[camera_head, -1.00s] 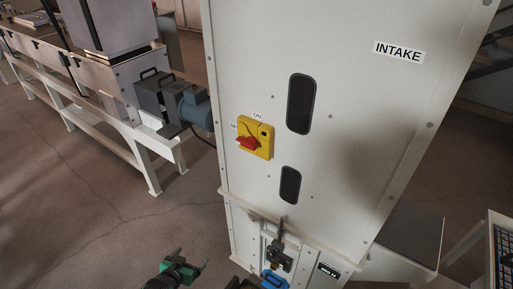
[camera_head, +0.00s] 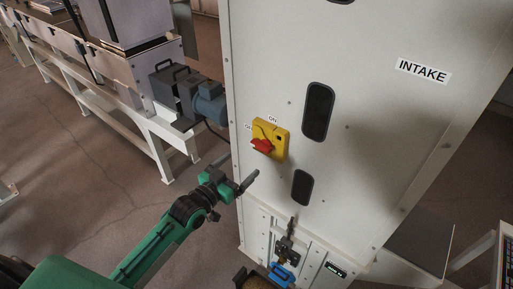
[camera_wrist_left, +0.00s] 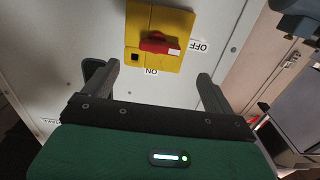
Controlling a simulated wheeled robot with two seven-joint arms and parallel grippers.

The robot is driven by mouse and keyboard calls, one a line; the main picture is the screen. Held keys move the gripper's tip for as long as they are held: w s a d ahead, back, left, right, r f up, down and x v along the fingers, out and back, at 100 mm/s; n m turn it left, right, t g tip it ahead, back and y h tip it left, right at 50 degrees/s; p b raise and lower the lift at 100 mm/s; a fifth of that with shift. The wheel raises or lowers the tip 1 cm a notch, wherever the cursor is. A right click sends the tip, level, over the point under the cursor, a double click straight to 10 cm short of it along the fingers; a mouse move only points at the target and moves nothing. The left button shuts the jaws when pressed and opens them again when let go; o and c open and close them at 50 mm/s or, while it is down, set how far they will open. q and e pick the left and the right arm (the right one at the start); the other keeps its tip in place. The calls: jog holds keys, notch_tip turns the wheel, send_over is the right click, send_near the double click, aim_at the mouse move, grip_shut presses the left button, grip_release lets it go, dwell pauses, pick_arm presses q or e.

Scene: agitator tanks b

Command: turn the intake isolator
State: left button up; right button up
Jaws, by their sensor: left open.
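The intake isolator is a yellow plate (camera_head: 278,138) with a red handle (camera_head: 262,146) on the pale cabinet front. In the left wrist view the yellow plate (camera_wrist_left: 183,22) and red handle (camera_wrist_left: 155,42) are beyond the fingers. The handle lies crosswise there, its pale-marked end toward the OFF label (camera_wrist_left: 198,46); the ON label (camera_wrist_left: 151,71) is below the plate. My left gripper (camera_head: 237,173) is open and empty, below and left of the isolator in the head view, apart from it. It also shows in the left wrist view (camera_wrist_left: 158,74). My right gripper is not seen.
The cabinet (camera_head: 370,130) carries an INTAKE label (camera_head: 423,71) and dark oval windows (camera_head: 318,111). Below is a dark latch with a blue part (camera_head: 283,274). A blue-grey motor (camera_head: 208,103) on a white bench stands close left. Floor between bench and cabinet is clear.

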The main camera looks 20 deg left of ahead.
aim_at(259, 148)
pick_arm(q)
jog(key=p+x, duration=0.2)
jog(key=x, duration=0.7)
jog(key=shift+c, duration=0.9)
jog(key=c, duration=0.8)
